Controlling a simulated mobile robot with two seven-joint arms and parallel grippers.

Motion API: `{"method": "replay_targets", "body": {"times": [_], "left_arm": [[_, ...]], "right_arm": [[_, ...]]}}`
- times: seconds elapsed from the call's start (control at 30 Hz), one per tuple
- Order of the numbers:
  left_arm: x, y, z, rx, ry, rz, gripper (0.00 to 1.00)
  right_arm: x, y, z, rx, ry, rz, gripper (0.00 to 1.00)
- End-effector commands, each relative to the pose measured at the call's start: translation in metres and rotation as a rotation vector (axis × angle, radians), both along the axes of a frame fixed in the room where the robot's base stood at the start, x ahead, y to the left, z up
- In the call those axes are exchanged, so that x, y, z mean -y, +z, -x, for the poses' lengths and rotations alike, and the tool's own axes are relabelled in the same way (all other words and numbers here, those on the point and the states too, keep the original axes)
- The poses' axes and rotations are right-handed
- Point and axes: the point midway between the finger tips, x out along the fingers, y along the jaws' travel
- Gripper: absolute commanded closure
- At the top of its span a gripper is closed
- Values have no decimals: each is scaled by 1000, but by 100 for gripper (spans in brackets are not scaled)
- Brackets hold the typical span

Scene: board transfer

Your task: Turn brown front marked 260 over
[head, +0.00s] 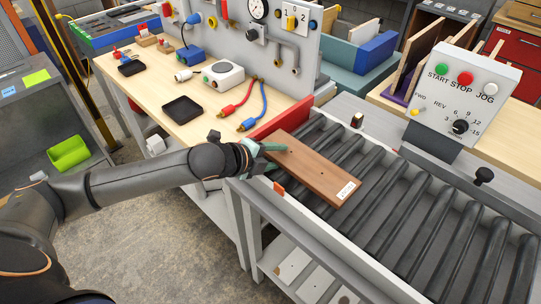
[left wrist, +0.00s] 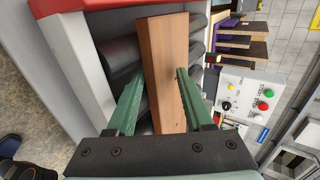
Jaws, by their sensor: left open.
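The brown front (head: 311,167) lies flat on the conveyor rollers, wood face up, slanting from upper left to lower right. A small white label with print too small to read sits at its lower right end. My left gripper (head: 268,157) is at the board's upper left end, its green fingers open. In the left wrist view the board (left wrist: 165,70) runs between the two fingers of the gripper (left wrist: 158,88), with a gap visible beside the right finger. Whether the left finger touches the board I cannot tell. My right gripper is not in view.
The roller conveyor (head: 405,221) has bare rollers to the right of the board. A red stop bar (head: 284,120) stands at its left end. A control box (head: 461,90) with buttons stands behind. A workbench (head: 218,100) with cables and trays is at the upper left.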

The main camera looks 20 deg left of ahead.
Motion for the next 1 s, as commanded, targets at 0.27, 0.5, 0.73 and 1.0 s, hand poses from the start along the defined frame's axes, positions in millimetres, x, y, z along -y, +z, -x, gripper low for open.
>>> {"method": "replay_targets", "body": {"times": [0.27,0.5,0.73,1.0], "left_arm": [[1,-1,-2,1,-1,0,48],[1,-1,-2,4,-1,1,48],[1,0,-4,40,-1,15,48],[2,7,-6,93,-1,34,48]], "right_arm": [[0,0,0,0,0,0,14],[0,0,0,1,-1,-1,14],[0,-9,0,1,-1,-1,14],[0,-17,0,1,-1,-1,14]]}}
